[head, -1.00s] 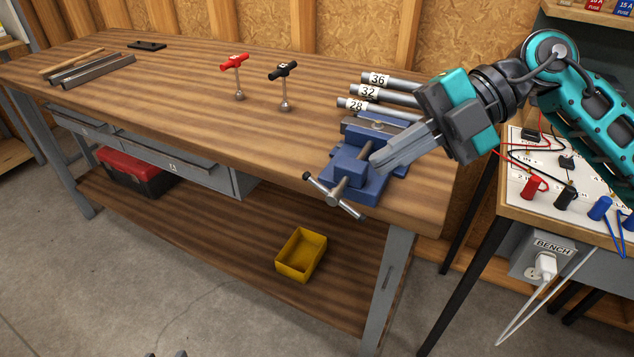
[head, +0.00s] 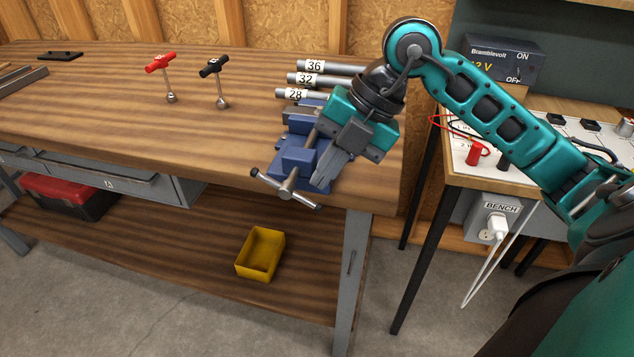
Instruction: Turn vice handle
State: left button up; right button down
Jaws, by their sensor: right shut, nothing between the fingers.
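The blue vice (head: 297,155) is at the right front corner of the wooden workbench. Its handle (head: 287,190) is a metal bar with dark ends, sticking out past the bench's front edge and slanting down to the right. My right gripper (head: 318,184) is shut and empty. Its fingers point down and left, over the right side of the vice and close to the handle's screw. I cannot tell whether they touch the vice. The gripper hides part of the vice's right side. My left gripper is not in view.
Pipes marked 36, 32 and 28 (head: 318,95) lie behind the vice. Red (head: 160,62) and black (head: 214,66) T-handles stand left of it. A yellow bin (head: 260,254) sits on the lower shelf. A second bench with wires (head: 530,125) stands at right.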

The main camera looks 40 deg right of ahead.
aim_at(309, 200)
jog(key=shift+x, duration=1.35)
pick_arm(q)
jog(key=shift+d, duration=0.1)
pick_arm(e)
jog(key=f+b, duration=0.1)
jog(key=b, duration=0.2)
jog(key=shift+a+f+t+y, duration=0.1)
jog(key=shift+f+t+y, duration=0.15)
jog(key=shift+t+y, duration=0.05)
jog(key=shift+s+r, duration=0.1)
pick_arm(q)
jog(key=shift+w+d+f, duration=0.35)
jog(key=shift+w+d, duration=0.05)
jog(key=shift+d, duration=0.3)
